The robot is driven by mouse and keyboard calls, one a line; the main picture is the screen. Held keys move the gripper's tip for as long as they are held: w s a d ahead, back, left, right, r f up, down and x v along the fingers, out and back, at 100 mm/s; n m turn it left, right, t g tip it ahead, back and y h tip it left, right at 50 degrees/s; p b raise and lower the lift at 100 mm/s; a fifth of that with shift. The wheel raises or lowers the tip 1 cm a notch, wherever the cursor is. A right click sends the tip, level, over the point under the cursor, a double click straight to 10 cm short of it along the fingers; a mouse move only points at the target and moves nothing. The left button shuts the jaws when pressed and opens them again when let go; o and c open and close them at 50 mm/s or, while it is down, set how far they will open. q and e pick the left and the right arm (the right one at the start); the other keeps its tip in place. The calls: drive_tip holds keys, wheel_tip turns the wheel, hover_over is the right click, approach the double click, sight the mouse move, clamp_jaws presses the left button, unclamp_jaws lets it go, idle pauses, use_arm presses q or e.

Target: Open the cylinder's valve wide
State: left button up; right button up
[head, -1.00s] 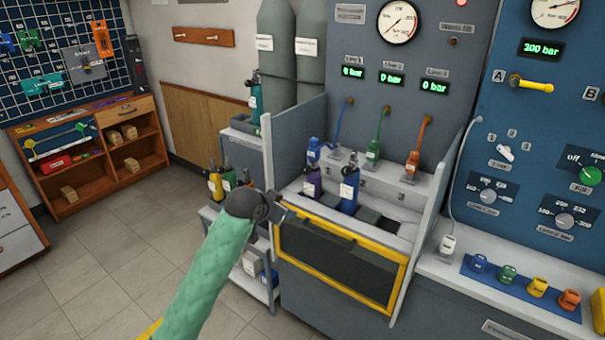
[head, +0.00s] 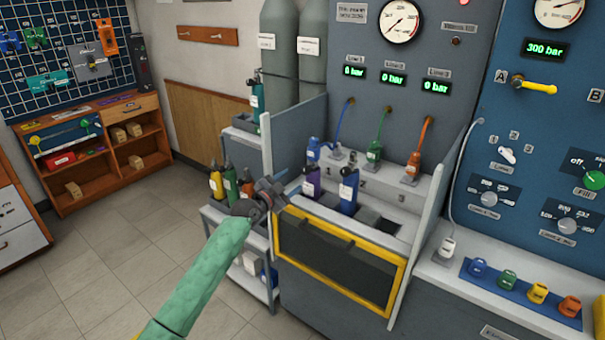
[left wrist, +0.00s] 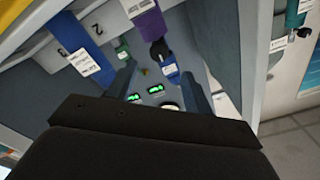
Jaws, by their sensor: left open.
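A purple cylinder (head: 311,183) and a blue cylinder (head: 348,192) stand upright in the test bench, with dark valves on top. The purple cylinder also shows at the top of the left wrist view (left wrist: 149,27), its black valve (left wrist: 159,50) below it in the picture. The blue cylinder is left of it there (left wrist: 91,62). My left gripper (head: 281,190) is open and empty, just left of the purple cylinder near the bench's left side wall. In the left wrist view its fingers (left wrist: 160,88) are spread, apart from the valve. My right gripper is not in view.
The bench's left side wall (head: 299,140) and yellow-framed shield (head: 340,262) are close to my left gripper. Blue, green and orange hoses (head: 380,130) hang behind the cylinders. A cart (head: 212,212) with several small cylinders stands left. The floor at left is clear.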

sight(304, 172)
use_arm(q)
drive_tip(key=p+x, duration=0.1)
drive_tip(key=x, duration=0.5)
drive_tip(key=shift+w+d, duration=0.25)
drive_tip(key=shift+w, duration=0.05)
drive_tip(key=shift+w+d+p, duration=0.3)
drive_tip(key=shift+w+d, duration=0.05)
drive_tip(key=shift+w, duration=0.05)
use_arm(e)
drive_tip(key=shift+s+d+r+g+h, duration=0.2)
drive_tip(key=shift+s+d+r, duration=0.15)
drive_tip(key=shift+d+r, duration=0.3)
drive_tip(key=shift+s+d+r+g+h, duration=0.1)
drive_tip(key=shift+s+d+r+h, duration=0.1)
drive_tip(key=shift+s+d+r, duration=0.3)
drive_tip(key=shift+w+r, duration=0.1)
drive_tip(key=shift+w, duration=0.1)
use_arm(q)
drive_tip(key=shift+c, duration=0.9)
drive_tip(key=c, duration=0.8)
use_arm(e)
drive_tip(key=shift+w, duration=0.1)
